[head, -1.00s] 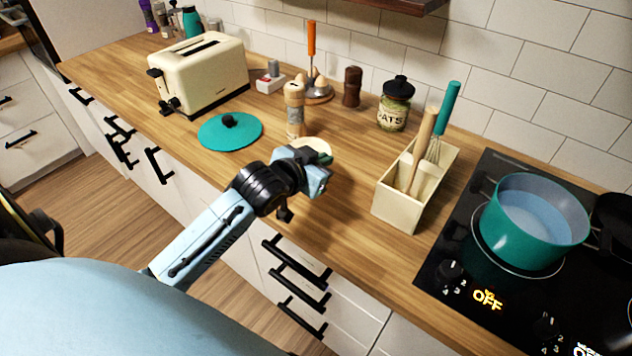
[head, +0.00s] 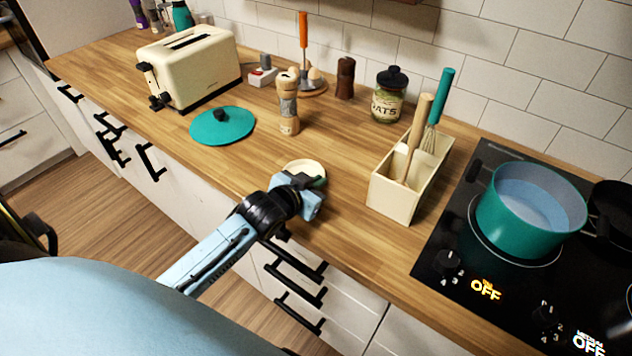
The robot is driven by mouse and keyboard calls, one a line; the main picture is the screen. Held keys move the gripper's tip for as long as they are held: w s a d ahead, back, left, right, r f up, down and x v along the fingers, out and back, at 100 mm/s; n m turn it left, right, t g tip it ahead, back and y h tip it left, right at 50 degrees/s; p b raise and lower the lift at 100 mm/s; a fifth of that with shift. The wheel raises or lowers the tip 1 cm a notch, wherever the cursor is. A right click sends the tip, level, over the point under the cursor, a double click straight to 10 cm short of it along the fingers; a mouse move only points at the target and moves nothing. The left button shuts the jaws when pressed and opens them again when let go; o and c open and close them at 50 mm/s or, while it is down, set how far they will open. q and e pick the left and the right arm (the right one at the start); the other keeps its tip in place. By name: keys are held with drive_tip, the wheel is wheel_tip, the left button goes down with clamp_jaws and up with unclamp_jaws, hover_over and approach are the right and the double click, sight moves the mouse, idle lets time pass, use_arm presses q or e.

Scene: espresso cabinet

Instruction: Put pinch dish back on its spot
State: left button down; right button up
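The pinch dish (head: 304,167) is a small, shallow cream dish near the front edge of the wooden counter. My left gripper (head: 308,184) is at its near side, with the fingers around its near rim, mostly hidden by the blue gripper body. The gripper appears shut on the dish. Whether the dish touches the counter or hangs just above it, I cannot tell. No marked spot for the dish can be made out. My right gripper is not in view.
A wooden mill (head: 288,105) stands behind the dish, and a teal lid (head: 222,128) lies to the left. A cream utensil box (head: 394,198) stands to the right, beside the hob with a teal pot (head: 530,225). Counter between dish, mill and box is clear.

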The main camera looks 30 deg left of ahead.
use_arm(q)
drive_tip(key=c, duration=1.6)
unclamp_jaws()
drive_tip(key=shift+f, duration=0.1)
drive_tip(key=shift+c, duration=0.2)
drive_tip(key=shift+s+r, duration=0.15)
drive_tip(key=shift+r, duration=0.05)
drive_tip(key=p+v, duration=0.1)
drive_tip(key=v, duration=1)
drive_tip(key=shift+s+r, duration=0.15)
drive_tip(key=shift+s, duration=0.2)
